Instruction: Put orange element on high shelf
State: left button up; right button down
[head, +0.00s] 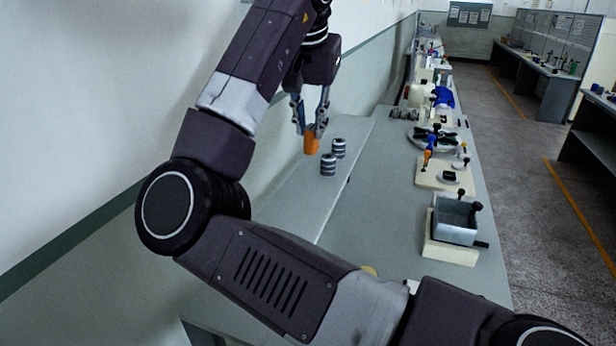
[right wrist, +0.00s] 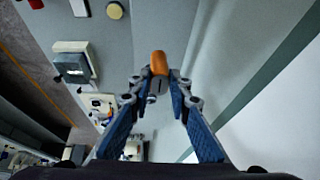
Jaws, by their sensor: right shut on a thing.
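My right gripper (head: 310,127) is shut on the orange element (head: 311,144) and holds it upright over the high shelf along the wall. The high shelf (head: 300,198) is a long grey surface. I cannot tell whether the element touches it. In the right wrist view, the orange element (right wrist: 158,63) sits between the fingertips of the right gripper (right wrist: 158,80). Two grey striped spindles (head: 328,165) stand on the shelf just to the right of the element. My left gripper is not in view.
The lower workbench (head: 385,205) runs along the right of the shelf. It carries a grey metal box (head: 455,220) and several fixtures farther back. The near part of the shelf is bare. The wall (head: 90,130) is close on the left.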

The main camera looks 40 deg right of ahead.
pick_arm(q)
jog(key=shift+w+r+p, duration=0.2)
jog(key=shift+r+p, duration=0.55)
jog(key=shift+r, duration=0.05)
pick_arm(e)
notch_tip(320, 180, down, 12)
jog(key=shift+f, duration=0.2)
jog(key=shift+f, duration=0.1)
jog(key=c, duration=1.8)
grip_release()
